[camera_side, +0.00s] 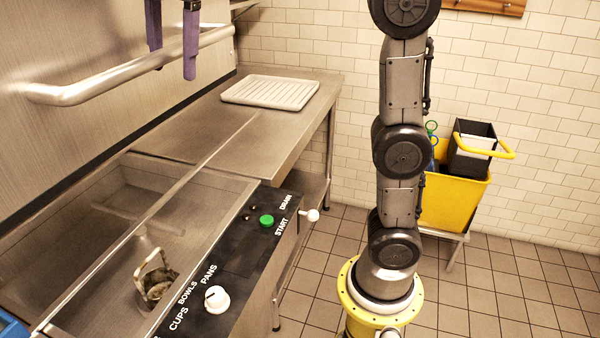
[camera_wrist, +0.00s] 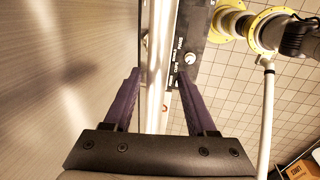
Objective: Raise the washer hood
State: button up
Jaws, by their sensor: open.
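The washer hood (camera_side: 60,40) is a large brushed-metal panel at the left of the side view, with its lower edge above the open wash tank. Its handle (camera_side: 85,88) is a long thick metal bar along its front. My gripper (camera_side: 172,62) has two purple fingers and comes down from the top of the side view. It is open, with one finger in front of the bar and the other appearing to be behind it. In the wrist view the handle bar runs lengthwise between the spread fingers of my gripper (camera_wrist: 160,75), with a gap on both sides.
The wash tank (camera_side: 205,185) holds a small metal fitting. A black control panel (camera_side: 240,262) has a white knob and green button. A white ribbed rack (camera_side: 270,92) lies on the steel counter (camera_side: 185,130).

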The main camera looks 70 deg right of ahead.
notch_tip(320, 180, down, 26)
jog(key=s+d+r, duration=0.1)
jog(key=s+r, duration=0.2)
jog(key=r, duration=0.4)
jog(key=s+d+r, duration=0.1)
jog(key=s+r, duration=0.1)
jog(key=r, duration=0.6)
jog(key=s+d+f+m+t, duration=0.3)
jog(key=s+f+m, duration=0.8)
jog(key=s+m, duration=0.2)
jog(key=shift+d+m, duration=0.25)
jog(key=shift+m, duration=1.15)
jog(key=shift+w+f+m, duration=0.15)
jog(key=shift+m, duration=0.95)
